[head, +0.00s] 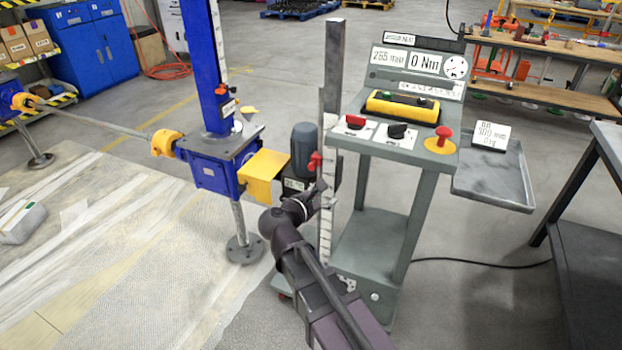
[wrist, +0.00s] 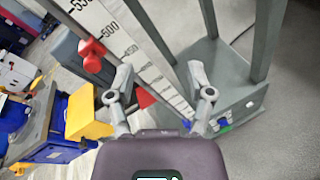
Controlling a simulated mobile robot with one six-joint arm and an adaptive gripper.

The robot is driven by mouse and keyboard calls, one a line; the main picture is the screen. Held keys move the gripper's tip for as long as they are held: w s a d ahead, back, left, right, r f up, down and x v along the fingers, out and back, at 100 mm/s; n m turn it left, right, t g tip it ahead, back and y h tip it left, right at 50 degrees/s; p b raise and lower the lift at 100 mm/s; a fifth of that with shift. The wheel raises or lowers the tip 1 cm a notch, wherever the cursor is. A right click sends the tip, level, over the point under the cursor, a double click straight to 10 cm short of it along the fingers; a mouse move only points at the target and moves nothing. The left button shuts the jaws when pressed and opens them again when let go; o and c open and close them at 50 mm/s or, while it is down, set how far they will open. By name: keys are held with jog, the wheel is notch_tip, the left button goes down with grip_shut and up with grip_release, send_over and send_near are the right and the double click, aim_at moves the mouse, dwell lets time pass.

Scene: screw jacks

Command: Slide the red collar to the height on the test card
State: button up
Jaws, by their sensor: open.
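The red collar (head: 315,161) sits at the upright scale post (head: 328,215), beside the dark motor. In the wrist view the red collar (wrist: 92,54) is at the scale's left edge, near the 500 mark. My gripper (head: 322,192) is open, just below the collar in the head view. In the wrist view its fingers (wrist: 162,82) spread with the scale between them; the collar is outside, beyond the left finger. Contact with the post cannot be told. The test card (head: 492,134) stands on the grey side tray; its small print ends in "mm" and "kg", the figure unclear.
A blue screw jack (head: 208,160) with a yellow bracket (head: 262,174) stands left of the post. The grey control cart (head: 400,180) with displays and a red button is close on the right. A dark bench (head: 590,230) stands far right.

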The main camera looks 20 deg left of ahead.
aim_at(310, 168)
jog(key=s+a+n+t+y+b, duration=0.2)
jog(key=s+a+n, duration=0.2)
jog(key=a, duration=0.5)
jog(key=shift+n+t, duration=0.4)
jog(key=shift+n, duration=0.2)
jog(key=shift+w, duration=0.15)
jog(key=w, duration=0.4)
jog(key=w+d, duration=0.1)
jog(key=w, duration=0.4)
jog(key=w+d, duration=0.1)
jog(key=w, duration=0.3)
jog(key=shift+w, duration=0.25)
grip_shut()
